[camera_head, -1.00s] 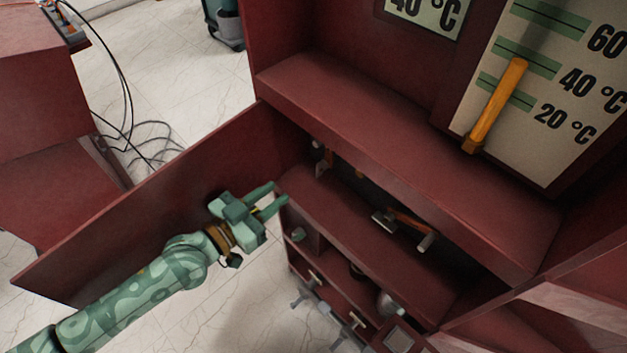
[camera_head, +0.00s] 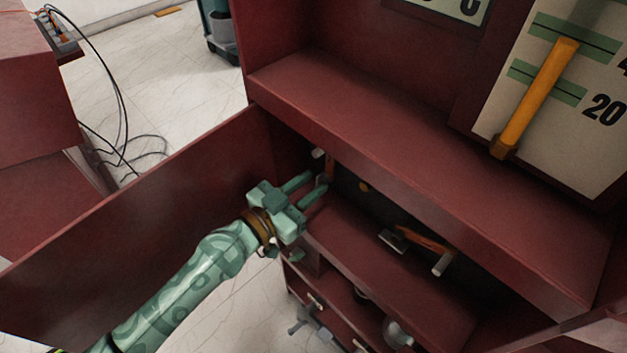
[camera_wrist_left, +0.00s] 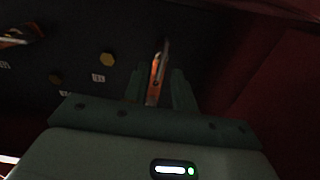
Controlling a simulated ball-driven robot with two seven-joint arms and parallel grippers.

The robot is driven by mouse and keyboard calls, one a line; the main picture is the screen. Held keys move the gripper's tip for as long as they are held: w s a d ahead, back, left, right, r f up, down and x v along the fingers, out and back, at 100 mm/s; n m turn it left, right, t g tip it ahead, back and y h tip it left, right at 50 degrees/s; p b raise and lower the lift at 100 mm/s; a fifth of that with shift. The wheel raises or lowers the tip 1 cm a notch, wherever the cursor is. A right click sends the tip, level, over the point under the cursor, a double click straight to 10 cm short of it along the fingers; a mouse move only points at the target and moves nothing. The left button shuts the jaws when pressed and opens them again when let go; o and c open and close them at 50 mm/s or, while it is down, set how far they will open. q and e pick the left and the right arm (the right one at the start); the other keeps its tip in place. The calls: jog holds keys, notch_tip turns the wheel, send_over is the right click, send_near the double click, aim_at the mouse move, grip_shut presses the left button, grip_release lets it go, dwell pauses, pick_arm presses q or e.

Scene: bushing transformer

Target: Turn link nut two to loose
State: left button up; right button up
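My left gripper (camera_head: 318,181) reaches into the dark recess of the red cabinet. Its fingers are apart; it also shows in the left wrist view (camera_wrist_left: 159,80). There, an orange link (camera_wrist_left: 155,78) lies between the fingers in the picture, with dark gaps on both sides; contact cannot be told. A brass hex nut (camera_wrist_left: 107,59) is left of the fingers, and a second, darker nut (camera_wrist_left: 56,78) is farther left. Small number labels sit beside them, too blurred to read surely. Which nut is link nut two cannot be told. My right gripper is out of view.
The open cabinet door (camera_head: 150,220) stands behind my left arm. A red ledge (camera_head: 400,170) overhangs the recess. Another orange link (camera_head: 424,240) is farther right inside. Shelves with small fittings lie below. A red wall (camera_wrist_left: 275,85) stands close at right in the wrist view.

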pick_arm(q)
jog(key=shift+x, duration=0.8)
grip_shut()
jog(key=shift+f, duration=0.1)
jog(key=shift+n, duration=0.3)
grip_release()
